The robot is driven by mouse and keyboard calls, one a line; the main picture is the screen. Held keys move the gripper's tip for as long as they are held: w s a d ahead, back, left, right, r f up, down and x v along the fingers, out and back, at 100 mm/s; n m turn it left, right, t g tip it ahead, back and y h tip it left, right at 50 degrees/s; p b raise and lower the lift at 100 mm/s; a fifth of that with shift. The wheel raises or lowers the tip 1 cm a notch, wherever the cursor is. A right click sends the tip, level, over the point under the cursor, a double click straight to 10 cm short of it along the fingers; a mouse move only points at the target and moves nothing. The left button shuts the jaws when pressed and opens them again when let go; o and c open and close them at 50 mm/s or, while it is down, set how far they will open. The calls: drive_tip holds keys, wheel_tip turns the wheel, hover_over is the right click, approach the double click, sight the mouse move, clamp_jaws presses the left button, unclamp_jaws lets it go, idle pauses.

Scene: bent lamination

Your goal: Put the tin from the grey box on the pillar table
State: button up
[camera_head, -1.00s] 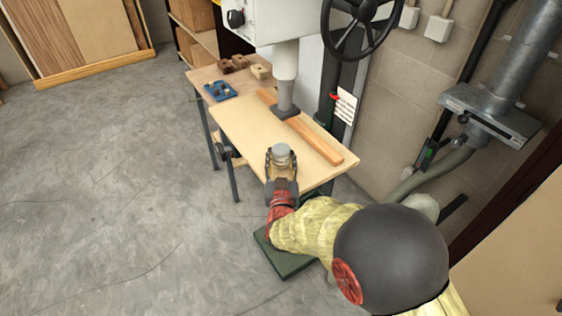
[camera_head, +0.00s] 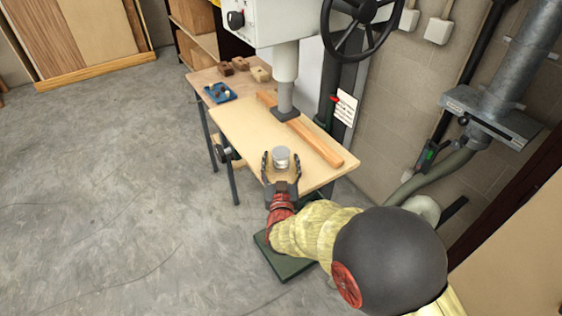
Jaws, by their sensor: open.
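A small silver tin (camera_head: 281,157) stands upright on the light wooden top of the pillar table (camera_head: 235,130), near its front edge. My gripper (camera_head: 281,163) is open, with one finger on each side of the tin. The fingers look apart from the tin, though the near side of the tin's base is partly hidden by the gripper. No grey box shows in this view.
A blue tray (camera_head: 220,91) and several wooden blocks (camera_head: 240,62) sit at the back left. A green base plate (camera_head: 290,265) lies on the floor below. The floor at left is clear.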

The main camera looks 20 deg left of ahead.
drive_tip(key=shift+r, duration=0.1)
drive_tip(key=shift+s+r, duration=0.1)
drive_tip(key=p+v, duration=0.2)
drive_tip(key=v, duration=1)
